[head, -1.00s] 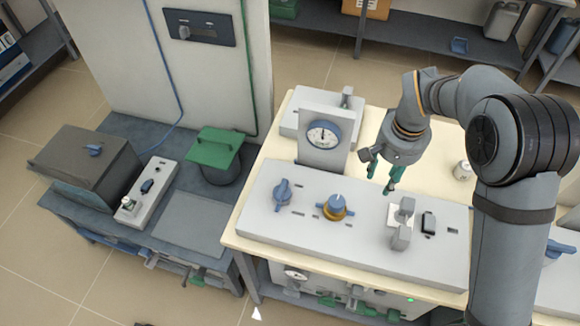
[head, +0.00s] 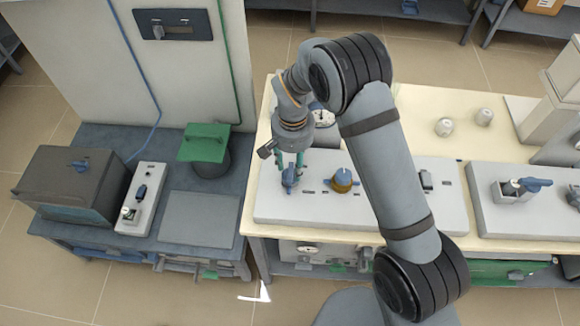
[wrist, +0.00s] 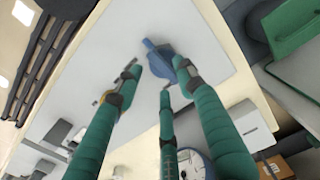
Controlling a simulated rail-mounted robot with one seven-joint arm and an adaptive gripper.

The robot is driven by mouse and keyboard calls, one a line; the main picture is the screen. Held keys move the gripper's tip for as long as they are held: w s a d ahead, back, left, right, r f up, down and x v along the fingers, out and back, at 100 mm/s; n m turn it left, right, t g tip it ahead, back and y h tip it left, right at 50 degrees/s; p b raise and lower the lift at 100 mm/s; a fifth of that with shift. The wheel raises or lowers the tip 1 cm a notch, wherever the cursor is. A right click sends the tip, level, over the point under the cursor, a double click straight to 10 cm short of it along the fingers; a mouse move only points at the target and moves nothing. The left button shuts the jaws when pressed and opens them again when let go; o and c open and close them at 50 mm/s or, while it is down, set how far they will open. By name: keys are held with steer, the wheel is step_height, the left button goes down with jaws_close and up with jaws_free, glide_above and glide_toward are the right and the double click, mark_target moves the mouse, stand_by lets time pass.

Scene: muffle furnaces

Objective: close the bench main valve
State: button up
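A grey panel (head: 265,209) lies on the cream bench. Near its left end is a blue valve handle (head: 289,178); a blue knob on a brass base (head: 342,181) sits to its right. My gripper (head: 290,163) points down directly over the blue valve handle. In the wrist view the blue handle (wrist: 158,58) shows just past the tips of my spread green fingers (wrist: 158,84). The gripper is open with nothing held between the fingers. I cannot tell whether a finger touches the handle. My fingers partly cover the handle in the head view.
A round gauge (head: 323,117) stands behind the panel, partly hidden by my arm. A black rocker switch (head: 426,181) is farther right. Another panel with a blue lever (head: 533,184) stands at the right. A green-lidded pot (head: 205,146) is on the dark table to the left.

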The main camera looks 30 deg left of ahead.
mark_target(292, 173)
steer(key=shift+f, duration=1.6)
steer(key=shift+c, duration=0.8)
steer(key=c, duration=0.7)
jaws_close()
